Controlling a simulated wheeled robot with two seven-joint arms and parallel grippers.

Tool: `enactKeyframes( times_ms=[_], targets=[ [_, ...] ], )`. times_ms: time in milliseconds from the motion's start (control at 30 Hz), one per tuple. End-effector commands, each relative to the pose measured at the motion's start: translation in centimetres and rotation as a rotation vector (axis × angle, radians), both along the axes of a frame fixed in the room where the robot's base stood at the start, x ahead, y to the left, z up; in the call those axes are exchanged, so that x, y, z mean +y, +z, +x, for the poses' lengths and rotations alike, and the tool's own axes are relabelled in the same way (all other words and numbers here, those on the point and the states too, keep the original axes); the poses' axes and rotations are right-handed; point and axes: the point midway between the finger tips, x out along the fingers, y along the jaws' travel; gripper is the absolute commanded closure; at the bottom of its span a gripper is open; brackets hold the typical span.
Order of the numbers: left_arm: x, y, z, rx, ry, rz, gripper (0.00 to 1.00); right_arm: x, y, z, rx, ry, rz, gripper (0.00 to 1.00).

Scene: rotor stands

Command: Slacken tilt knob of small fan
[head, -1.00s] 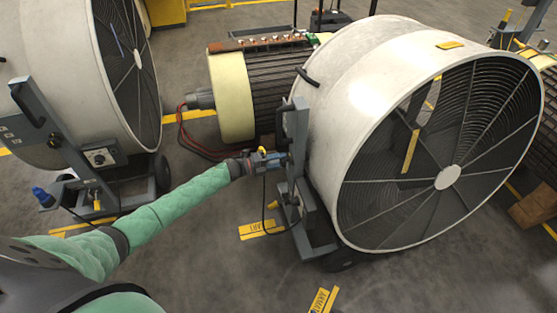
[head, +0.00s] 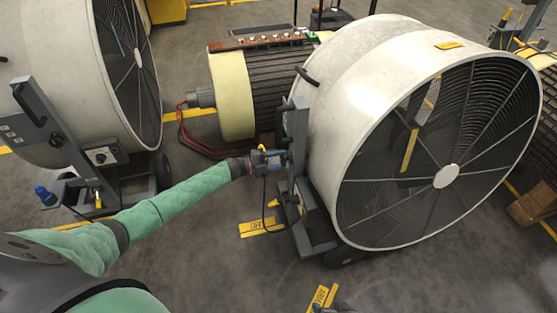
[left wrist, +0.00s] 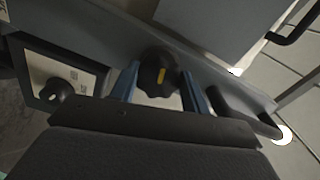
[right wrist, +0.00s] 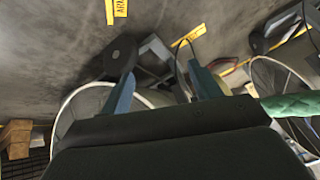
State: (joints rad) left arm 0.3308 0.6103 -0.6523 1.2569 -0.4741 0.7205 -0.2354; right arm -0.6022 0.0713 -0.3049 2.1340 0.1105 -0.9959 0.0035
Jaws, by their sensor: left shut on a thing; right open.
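A big white drum fan (head: 350,110) with a dark grille stands at the right of the head view on a grey wheeled stand (head: 297,140). My left gripper (head: 281,158) is at the side post of this stand.
A second drum fan (head: 75,70) on its own stand is at the left. A motor (head: 230,95) with red cables lies behind and between the fans. A control box with a dial (left wrist: 54,93) is beside the knob.

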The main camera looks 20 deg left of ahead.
Motion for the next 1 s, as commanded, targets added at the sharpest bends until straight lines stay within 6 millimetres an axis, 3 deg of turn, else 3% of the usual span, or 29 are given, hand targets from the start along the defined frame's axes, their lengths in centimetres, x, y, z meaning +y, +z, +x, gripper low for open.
enactKeyframes(
  times_ms=[167,200,300,667,833,1000],
  targets=[
    [0.2,0.0,0.1,-0.001,0.004,0.002,0.77,0.0,-0.2,-0.3,0.005,0.001,0.0,0.37],
    [0.3,0.0,0.1,-0.001,0.004,0.002,0.52,0.0,-0.2,-0.4,0.005,0.0,0.0,0.37],
    [0.2,0.0,0.1,-0.001,0.004,0.002,0.32,0.0,-0.3,-0.4,0.006,0.0,0.0,0.37],
    [0.4,-0.1,-0.2,-0.001,0.002,0.002,0.32,0.0,-0.2,-0.1,-0.001,0.0,0.0,0.37],
    [2.2,-0.2,-1.4,0.0,0.001,0.003,0.32,0.1,-0.8,0.4,-0.015,-0.003,0.003,0.37],
    [4.4,-0.2,-2.9,0.001,0.001,0.003,0.32,0.2,-2.9,0.5,-0.03,-0.009,0.005,0.37]
  ],
)
